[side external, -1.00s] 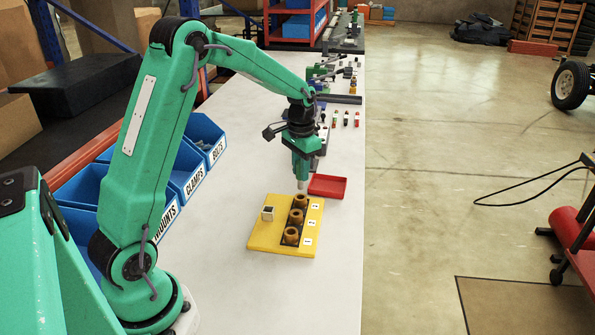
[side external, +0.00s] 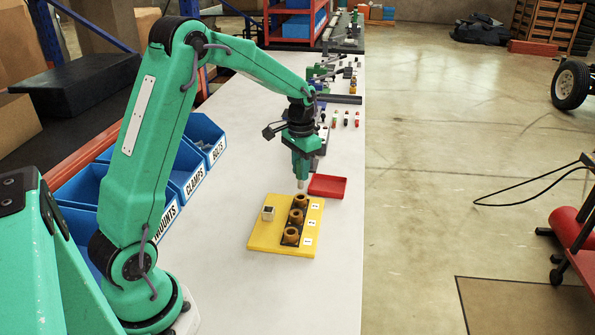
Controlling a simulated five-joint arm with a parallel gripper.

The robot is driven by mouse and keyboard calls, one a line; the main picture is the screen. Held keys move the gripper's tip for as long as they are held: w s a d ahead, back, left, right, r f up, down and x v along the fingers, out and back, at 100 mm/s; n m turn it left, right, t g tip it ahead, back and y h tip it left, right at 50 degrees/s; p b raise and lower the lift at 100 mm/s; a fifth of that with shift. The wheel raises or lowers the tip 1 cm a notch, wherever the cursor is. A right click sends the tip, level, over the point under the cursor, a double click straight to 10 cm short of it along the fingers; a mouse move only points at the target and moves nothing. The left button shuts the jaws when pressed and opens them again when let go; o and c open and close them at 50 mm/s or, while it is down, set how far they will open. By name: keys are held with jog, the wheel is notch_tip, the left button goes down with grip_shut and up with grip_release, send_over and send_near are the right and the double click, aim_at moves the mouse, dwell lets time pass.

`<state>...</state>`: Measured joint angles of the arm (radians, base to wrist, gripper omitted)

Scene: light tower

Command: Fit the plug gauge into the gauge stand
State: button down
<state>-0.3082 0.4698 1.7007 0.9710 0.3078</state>
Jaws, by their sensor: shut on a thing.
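The gauge stand is a yellow plate (side external: 268,240) on the white bench, with a dark strip bearing three brown ring-shaped sockets. The far socket (side external: 300,201) is by label 3, the middle socket (side external: 296,216) by label 2 and the near socket (side external: 291,236) by label 1. My gripper (side external: 301,178) points down above the far socket, shut on the plug gauge (side external: 301,185). Only a short, pale lower end of the gauge shows. Its tip is at or just above the far socket's rim; I cannot tell whether it has entered.
A small pale block with a dark top (side external: 267,213) stands on the plate's left side. A red tray (side external: 327,186) lies just behind the stand. Blue bins (side external: 205,140) line the bench's left edge. Several small parts stand farther back. The bench front is clear.

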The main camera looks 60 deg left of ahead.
aim_at(299, 171)
jog(key=shift+s+d+r, duration=0.1)
jog(key=s+d+r, duration=0.5)
jog(key=s+d, duration=0.6)
jog(key=s, duration=0.1)
jog(key=w+a+f, duration=0.2)
jog(key=a+f, duration=0.4)
jog(key=a, duration=0.5)
jog(key=shift+a+f, duration=0.3)
jog(key=shift+f, duration=0.05)
jog(key=shift+f, duration=0.1)
jog(key=shift+f, duration=1.9)
jog(key=shift+f, duration=0.15)
